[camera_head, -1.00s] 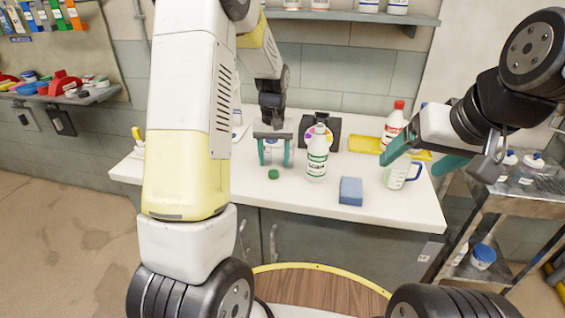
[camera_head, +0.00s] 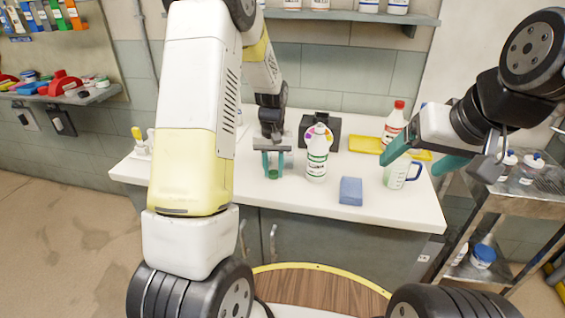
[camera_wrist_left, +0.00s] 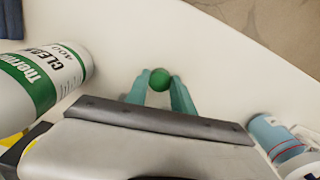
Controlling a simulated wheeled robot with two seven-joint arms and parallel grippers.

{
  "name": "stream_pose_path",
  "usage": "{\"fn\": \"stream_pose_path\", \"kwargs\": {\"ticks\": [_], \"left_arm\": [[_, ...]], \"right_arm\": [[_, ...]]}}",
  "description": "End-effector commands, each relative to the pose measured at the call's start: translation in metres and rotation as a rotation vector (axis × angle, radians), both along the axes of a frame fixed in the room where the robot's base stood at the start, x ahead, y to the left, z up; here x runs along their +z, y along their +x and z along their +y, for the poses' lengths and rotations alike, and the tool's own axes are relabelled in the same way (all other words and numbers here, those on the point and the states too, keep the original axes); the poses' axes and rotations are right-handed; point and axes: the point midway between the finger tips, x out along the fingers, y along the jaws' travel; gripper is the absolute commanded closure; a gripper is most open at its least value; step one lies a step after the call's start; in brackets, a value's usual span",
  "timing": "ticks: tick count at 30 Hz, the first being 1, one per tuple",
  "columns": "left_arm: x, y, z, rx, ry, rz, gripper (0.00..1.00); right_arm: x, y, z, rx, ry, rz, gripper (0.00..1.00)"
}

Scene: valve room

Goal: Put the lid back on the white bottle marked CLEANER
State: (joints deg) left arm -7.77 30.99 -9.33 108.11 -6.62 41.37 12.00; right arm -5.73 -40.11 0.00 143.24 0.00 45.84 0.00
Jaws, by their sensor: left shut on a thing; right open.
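The white bottle with a green label (camera_head: 317,158) stands upright on the white counter; in the left wrist view its label reads CLEANER (camera_wrist_left: 40,85). Its neck shows no lid. The green lid (camera_head: 273,175) is just left of the bottle, between the teal fingertips of my left gripper (camera_head: 273,171). In the left wrist view the lid (camera_wrist_left: 160,79) is pinched at the finger ends of my left gripper (camera_wrist_left: 159,84). Whether the lid touches the counter is unclear. My right gripper (camera_head: 420,163) is open and empty at the counter's right side, near the measuring jug.
A blue sponge (camera_head: 351,191) lies in front and right of the bottle. A measuring jug (camera_head: 399,174), a red-capped bottle (camera_head: 393,122) and a yellow tray (camera_head: 365,145) are further right. A dark stand (camera_head: 329,124) is behind the bottle. The counter's front left is clear.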

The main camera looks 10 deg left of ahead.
Motion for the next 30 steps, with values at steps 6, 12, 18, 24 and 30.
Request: {"fn": "stream_pose_path", "kwargs": {"ticks": [6,12,18,24,30], "left_arm": [[0.0,0.0,0.0,0.0,0.0,0.0,1.0],[0.005,0.0,0.0,0.0,0.0,-0.001,1.0],[0.026,0.001,0.0,0.0,-0.001,-0.003,1.0],[0.039,-0.026,-0.005,-0.001,0.0,0.001,1.0],[0.044,-0.079,-0.013,-0.003,-0.001,0.0,1.0]], "right_arm": [[0.0,0.0,0.0,0.0,0.0,0.0,0.2],[0.0,0.0,0.0,0.0,0.0,0.0,0.2],[0.0,0.0,0.0,0.0,0.0,0.0,0.2],[0.0,0.0,0.0,0.0,0.0,0.0,0.2],[0.0,0.0,0.0,0.0,0.0,0.0,0.2]]}}
